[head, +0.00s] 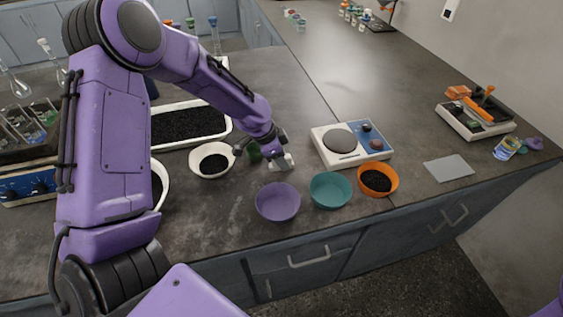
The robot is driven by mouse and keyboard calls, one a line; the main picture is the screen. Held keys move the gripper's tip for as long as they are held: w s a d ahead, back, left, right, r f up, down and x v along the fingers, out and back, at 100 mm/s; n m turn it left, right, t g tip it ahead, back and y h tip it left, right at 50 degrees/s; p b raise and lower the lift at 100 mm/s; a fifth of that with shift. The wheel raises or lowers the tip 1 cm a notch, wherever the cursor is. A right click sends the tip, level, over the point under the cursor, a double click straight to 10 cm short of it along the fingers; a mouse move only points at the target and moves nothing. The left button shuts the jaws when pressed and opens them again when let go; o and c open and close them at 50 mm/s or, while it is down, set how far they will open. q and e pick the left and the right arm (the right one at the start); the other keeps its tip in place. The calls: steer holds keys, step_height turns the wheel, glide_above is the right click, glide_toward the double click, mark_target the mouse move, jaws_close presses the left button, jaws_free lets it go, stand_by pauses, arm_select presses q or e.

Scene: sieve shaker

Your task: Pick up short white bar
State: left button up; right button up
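My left gripper (273,153) reaches down over the bench between the white bowl and the scale. A short whitish piece (282,163) shows right at its tip, low over the bench top. It looks like the short white bar, but it is too small to tell whether the fingers close around it or only touch it. The finger gap is hidden by the wrist. My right gripper is out of the picture.
A purple bowl (278,203), a teal bowl (330,191) and an orange bowl (378,167) line the front edge. A white scale (324,150) stands right of the gripper. A white bowl (197,161) and a tray (229,125) of dark grains are left. A grey pad (448,168) lies right.

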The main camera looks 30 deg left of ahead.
arm_select(q)
jaws_close()
steer(key=shift+r, duration=0.1)
